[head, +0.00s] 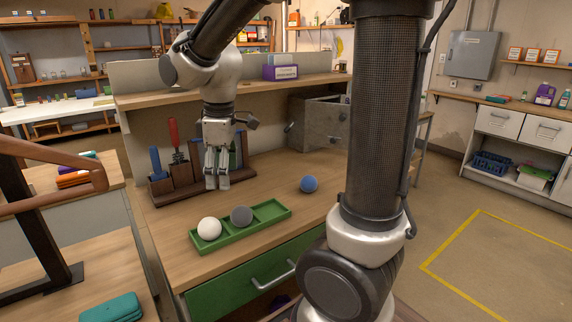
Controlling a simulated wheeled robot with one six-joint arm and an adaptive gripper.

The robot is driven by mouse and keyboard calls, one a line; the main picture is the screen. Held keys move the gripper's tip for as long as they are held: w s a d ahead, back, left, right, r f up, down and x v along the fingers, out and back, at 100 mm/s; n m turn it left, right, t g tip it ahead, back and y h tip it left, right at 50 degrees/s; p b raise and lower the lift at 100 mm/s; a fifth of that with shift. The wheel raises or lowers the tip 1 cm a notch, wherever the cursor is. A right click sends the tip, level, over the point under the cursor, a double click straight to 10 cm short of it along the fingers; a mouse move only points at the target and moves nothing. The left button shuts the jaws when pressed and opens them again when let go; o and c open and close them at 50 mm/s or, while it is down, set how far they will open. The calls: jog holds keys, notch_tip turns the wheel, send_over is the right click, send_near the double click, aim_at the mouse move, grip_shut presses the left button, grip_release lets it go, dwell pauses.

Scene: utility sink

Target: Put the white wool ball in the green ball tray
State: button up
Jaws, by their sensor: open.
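The white wool ball (209,228) sits in the left compartment of the green ball tray (269,211) on the wooden workbench. A grey ball (241,215) sits in the tray's middle compartment, and the right compartment is empty. A blue ball (309,184) lies on the bench right of the tray, apart from it. My gripper (217,187) points down, open and empty, above the bench behind the tray and apart from the balls. The tray's left end is partly hidden by the white ball.
A dark wooden tool rack (180,188) with a red-handled and a blue-handled tool stands close behind my gripper. A grey metal box (318,122) stands at the back right of the bench. Bare bench lies between the tray and the blue ball.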

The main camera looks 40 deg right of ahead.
jog(key=s+d+r+m+t, duration=0.1)
jog(key=s+d+r+m, duration=0.1)
jog(key=s+d+m, duration=0.3)
jog(key=s+d+r+m+t, duration=0.2)
jog(key=s+d+m, duration=0.3)
jog(key=s, duration=0.6)
jog(key=shift+d+r+m, duration=0.3)
jog(key=shift+r, duration=0.4)
